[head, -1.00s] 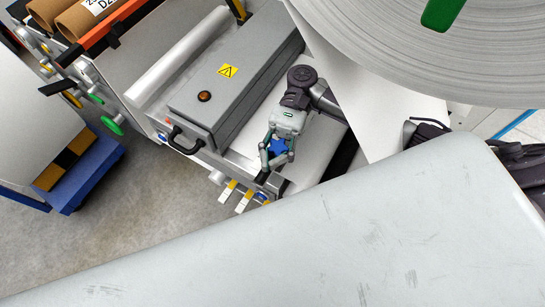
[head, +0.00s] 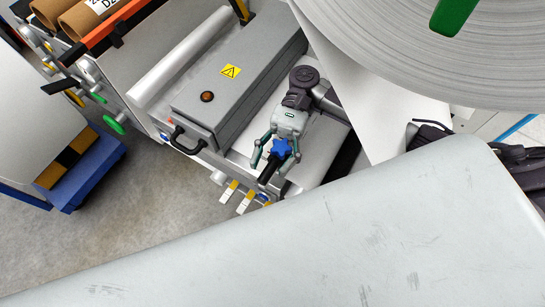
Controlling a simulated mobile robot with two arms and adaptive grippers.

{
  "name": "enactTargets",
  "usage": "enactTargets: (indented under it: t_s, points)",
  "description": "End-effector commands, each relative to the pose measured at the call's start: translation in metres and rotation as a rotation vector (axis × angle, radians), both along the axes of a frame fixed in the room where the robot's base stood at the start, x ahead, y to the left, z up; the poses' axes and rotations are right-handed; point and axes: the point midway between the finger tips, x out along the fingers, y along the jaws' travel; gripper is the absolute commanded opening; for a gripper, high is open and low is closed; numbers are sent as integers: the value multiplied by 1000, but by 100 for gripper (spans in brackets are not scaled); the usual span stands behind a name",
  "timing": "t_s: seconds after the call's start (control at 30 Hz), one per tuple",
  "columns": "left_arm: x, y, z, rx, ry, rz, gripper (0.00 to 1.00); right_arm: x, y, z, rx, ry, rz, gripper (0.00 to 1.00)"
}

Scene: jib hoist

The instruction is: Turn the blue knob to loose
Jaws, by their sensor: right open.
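The blue knob (head: 280,147) is a star-shaped handle on the machine, near the front end of the pale flat surface beside the grey cover. My right gripper (head: 274,165) reaches down over it from above. Its two fingers are spread, one on each side of the knob, and stand apart from it. The knob shows between the fingers. A black part (head: 268,172) shows just below the knob.
The grey cover (head: 236,85) with a warning label and a black handle (head: 184,141) lies left of my right arm. A large paper roll (head: 430,60) hangs at upper right. A big pale surface (head: 300,240) fills the foreground. Tagged parts (head: 237,196) hang below the knob.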

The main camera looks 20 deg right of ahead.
Motion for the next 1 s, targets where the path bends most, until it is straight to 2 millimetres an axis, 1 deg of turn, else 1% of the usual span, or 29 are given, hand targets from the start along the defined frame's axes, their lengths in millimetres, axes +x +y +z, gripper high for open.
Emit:
enactTargets:
  t_s: [0.13,0.23,0.37,0.5,0.57,0.77,1.0]
  points:
    - [-2,3,0,4,2,-1,40,1,-1,0,-1,1,1,56]
    - [-1,2,0,2,2,-1,40,7,-6,-1,-3,1,-2,56]
    - [-1,1,0,1,1,0,40,25,-21,0,-2,1,-3,56]
    - [0,1,0,1,1,0,40,51,-43,0,-6,-1,-3,56]
    - [0,1,0,1,1,0,40,60,-51,1,-6,-2,-1,56]
    - [0,0,0,0,0,0,40,76,-66,0,-7,-2,0,56]
    - [0,0,0,0,0,0,40,86,-74,0,-2,1,5,56]
